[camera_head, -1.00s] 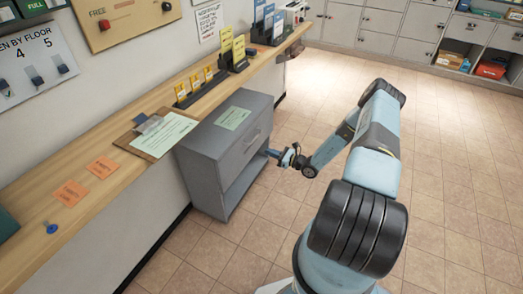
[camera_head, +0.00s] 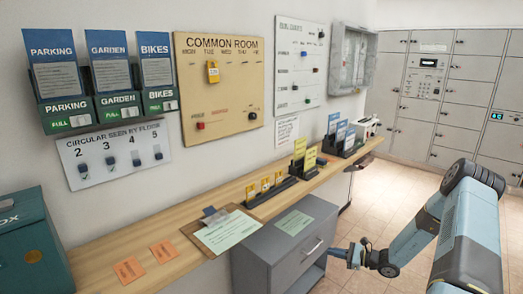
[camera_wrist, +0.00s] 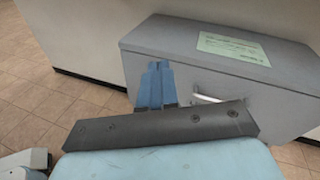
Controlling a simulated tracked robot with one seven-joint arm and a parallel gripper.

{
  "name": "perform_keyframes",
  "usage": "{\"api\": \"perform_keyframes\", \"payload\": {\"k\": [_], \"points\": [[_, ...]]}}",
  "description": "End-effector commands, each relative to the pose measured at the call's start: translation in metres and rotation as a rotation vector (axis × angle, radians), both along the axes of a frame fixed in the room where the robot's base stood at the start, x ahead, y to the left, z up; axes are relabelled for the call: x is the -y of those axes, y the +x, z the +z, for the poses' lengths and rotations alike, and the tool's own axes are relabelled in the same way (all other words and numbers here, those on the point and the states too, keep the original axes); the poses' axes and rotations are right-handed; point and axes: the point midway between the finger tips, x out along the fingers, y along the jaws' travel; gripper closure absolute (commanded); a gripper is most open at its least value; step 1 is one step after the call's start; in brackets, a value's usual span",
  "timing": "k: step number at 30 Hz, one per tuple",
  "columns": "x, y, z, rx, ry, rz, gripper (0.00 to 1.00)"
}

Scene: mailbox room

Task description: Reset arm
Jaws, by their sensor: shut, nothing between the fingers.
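My arm comes in from the lower right of the head view, and my gripper (camera_head: 349,254) is in front of the grey cabinet (camera_head: 268,252), close to its drawer handle (camera_head: 314,246). In the wrist view my gripper's blue fingers (camera_wrist: 157,86) are together and empty, beside the drawer handle (camera_wrist: 205,98). I cannot tell whether the fingers touch the cabinet front. The drawer looks shut. A green sheet (camera_wrist: 233,48) lies flat on the cabinet top.
A wooden counter (camera_head: 110,256) runs along the wall with a clipboard (camera_head: 222,232), orange cards (camera_head: 128,271) and card holders. A teal box (camera_head: 30,250) stands at the left. Grey lockers (camera_head: 470,75) line the back. Tiled floor (camera_wrist: 35,75) is clear beside the cabinet.

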Motion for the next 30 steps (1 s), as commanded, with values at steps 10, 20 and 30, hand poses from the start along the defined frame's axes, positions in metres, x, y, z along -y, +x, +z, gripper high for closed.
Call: {"api": "perform_keyframes", "payload": {"k": [10, 20, 30], "points": [[-0.026, -0.014, 0.098, 0.110, -0.227, 0.254, 1.00], [-0.049, -0.042, 0.181, 0.213, -0.444, 0.468, 1.00], [-0.069, -0.082, 0.259, 0.321, -0.673, 0.659, 1.00]]}}
